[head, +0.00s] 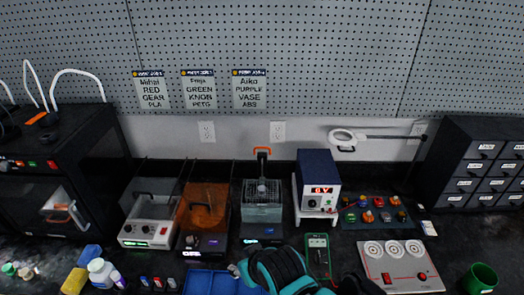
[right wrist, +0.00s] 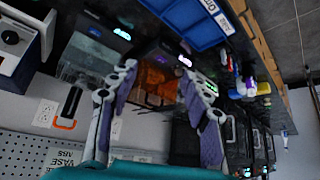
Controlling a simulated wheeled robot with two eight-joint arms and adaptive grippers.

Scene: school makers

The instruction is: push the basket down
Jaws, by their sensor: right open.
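The basket (head: 262,187) is a small wire basket in a clear tank (head: 262,213) at the middle of the bench. Its upright black handle with an orange grip (head: 262,151) stands well above the tank. The handle also shows in the right wrist view (right wrist: 70,103), left of my fingers, with the tank (right wrist: 84,62) beside it. My right gripper (right wrist: 158,76) is open and empty, with its two purple-padded fingers apart. In the head view my teal and black right arm is at the bottom centre, in front of the tank, and hides the fingers. My left gripper is not in view.
An orange-tinted chamber (head: 204,212) stands left of the tank, and a blue power supply (head: 318,172) stands close on its right. A blue tray (head: 212,282) lies at the front edge. A green multimeter (head: 318,256) lies right of my arm. A pegboard wall (head: 300,50) closes the back.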

